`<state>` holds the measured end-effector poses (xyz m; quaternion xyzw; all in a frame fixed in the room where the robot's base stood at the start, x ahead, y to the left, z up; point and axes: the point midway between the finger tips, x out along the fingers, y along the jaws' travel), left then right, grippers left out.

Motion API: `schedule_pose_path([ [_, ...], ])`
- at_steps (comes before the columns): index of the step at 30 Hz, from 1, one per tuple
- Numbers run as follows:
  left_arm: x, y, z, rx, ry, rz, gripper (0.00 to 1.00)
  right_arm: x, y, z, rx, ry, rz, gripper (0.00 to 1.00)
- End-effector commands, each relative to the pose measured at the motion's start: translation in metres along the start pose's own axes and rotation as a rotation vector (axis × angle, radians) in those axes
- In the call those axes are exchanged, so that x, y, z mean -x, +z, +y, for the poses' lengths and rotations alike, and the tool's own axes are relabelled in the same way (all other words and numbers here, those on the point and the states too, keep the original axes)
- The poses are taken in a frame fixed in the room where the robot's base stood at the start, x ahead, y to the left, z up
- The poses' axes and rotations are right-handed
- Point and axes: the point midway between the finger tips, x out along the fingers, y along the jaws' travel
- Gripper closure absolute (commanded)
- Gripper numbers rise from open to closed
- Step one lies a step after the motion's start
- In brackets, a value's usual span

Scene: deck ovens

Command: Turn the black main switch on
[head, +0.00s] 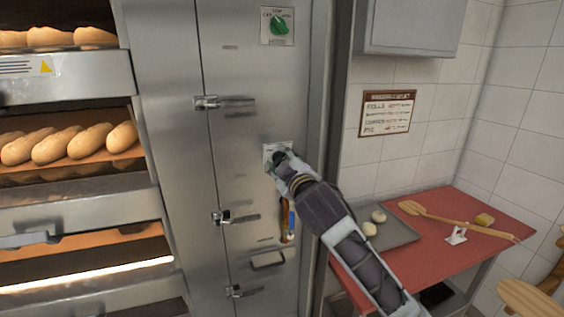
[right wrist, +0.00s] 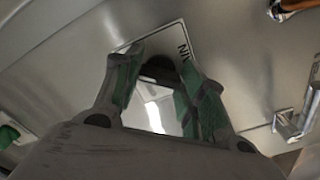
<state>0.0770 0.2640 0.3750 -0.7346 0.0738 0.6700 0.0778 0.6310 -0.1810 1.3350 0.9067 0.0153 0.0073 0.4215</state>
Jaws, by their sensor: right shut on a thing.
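The black main switch (right wrist: 158,68) sits on a white label plate on the metal cabinet door. In the right wrist view its dark knob shows between my fingers. In the head view my right gripper (head: 275,162) is at the white plate (head: 270,149) and hides most of the switch. In the right wrist view my right gripper (right wrist: 160,90) has its green-padded fingers around the dark knob, shut on it. The switch's setting cannot be read because the fingers cover it. My left gripper is in neither view.
A green rotary knob (head: 279,25) is higher on the same cabinet. Door latches (head: 207,102) and a small handle (head: 268,260) stick out nearby. Ovens with loaves (head: 60,146) stand at left. A red table (head: 462,250) with a tray (head: 392,236) stands at right.

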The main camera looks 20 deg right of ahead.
Motion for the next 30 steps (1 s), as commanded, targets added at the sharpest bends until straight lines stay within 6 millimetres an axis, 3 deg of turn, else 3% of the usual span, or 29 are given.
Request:
schedule_pose_path([
  [21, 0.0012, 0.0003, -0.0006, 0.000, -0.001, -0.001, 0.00, -0.0002, 0.0007, -0.0017, -0.102, -0.004, -0.002, 0.83],
  [22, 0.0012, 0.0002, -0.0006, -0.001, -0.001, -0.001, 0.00, -0.0002, 0.0007, -0.0017, -0.102, -0.004, -0.002, 0.55],
  [26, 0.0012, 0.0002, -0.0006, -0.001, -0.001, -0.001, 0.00, -0.0002, 0.0006, -0.0014, -0.101, -0.003, -0.002, 0.39],
  [30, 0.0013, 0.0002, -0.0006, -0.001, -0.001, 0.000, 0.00, -0.0001, 0.0003, -0.0008, -0.101, -0.002, -0.001, 0.38],
])
